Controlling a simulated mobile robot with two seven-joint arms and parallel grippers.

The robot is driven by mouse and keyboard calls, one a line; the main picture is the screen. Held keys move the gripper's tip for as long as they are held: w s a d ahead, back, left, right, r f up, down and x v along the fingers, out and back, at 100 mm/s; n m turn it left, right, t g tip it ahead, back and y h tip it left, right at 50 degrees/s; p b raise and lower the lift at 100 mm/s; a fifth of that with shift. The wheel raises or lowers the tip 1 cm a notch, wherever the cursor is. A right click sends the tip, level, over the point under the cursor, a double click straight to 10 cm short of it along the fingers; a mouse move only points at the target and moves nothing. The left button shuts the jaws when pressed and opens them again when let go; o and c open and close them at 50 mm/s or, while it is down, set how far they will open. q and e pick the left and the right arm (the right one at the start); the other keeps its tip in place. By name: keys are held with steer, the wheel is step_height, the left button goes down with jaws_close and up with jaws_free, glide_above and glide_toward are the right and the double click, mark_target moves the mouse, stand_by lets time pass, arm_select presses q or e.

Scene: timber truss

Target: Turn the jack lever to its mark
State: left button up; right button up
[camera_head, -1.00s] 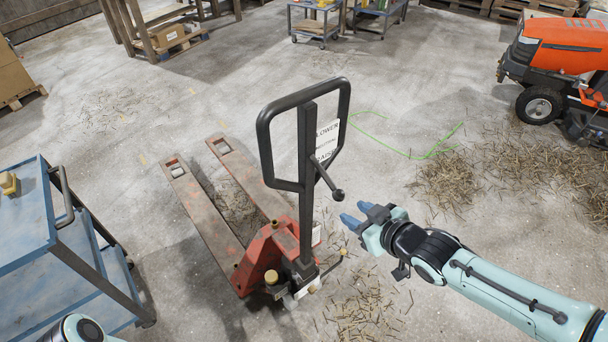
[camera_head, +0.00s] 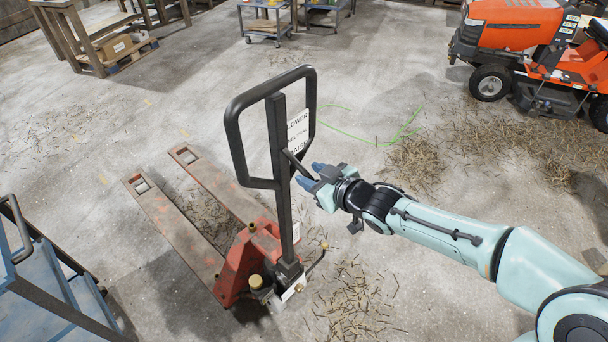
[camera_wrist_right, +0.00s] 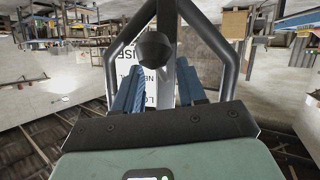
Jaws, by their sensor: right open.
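The pallet jack (camera_head: 250,262) is red with a black loop handle (camera_head: 232,135). A dark jack lever (camera_head: 295,163) sticks out from the handle post towards my right gripper, below a white plate (camera_head: 298,132) lettered LOWER, NEUTRAL and RAISE. My right gripper (camera_head: 310,176) is open at the lever's end, its blue fingers hiding the knob in the head view. In the right wrist view the round dark knob (camera_wrist_right: 154,46) shows between the open fingers, near their tips; I cannot tell whether they touch it. My left gripper is out of view.
A blue cart (camera_head: 50,285) stands at the lower left. An orange mower (camera_head: 515,25) is at the upper right. Straw lies on the concrete floor (camera_head: 350,310), with a green line (camera_head: 385,138) behind the jack. The jack's forks reach to the upper left.

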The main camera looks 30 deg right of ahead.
mark_target(306, 173)
steer(key=shift+x, duration=1.8)
jaws_close()
